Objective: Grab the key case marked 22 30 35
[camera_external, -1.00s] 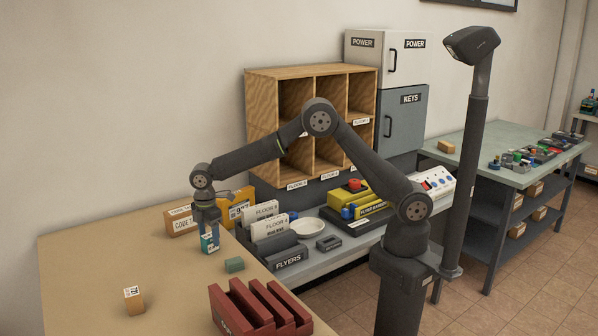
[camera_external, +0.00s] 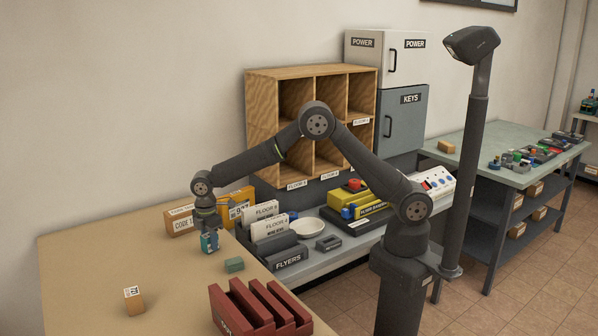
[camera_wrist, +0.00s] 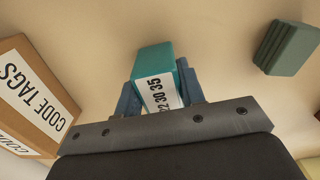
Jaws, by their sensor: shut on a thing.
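The teal key case (camera_wrist: 154,58) has a white label reading 22 30 35, its first digit partly hidden, in the wrist view. It stands between the blue fingers of my gripper (camera_wrist: 160,95), which are shut on it from both sides. In the external view the key case (camera_external: 209,246) is at my gripper (camera_external: 209,236), at the tan table's (camera_external: 110,250) far right part. I cannot tell whether it touches the table top.
The cardboard CODE TAGS box (camera_wrist: 38,95) is close on the left in the wrist view. A small tagged box (camera_external: 134,300) and red slotted holder (camera_external: 250,310) stand nearer the front. The table's left part is clear.

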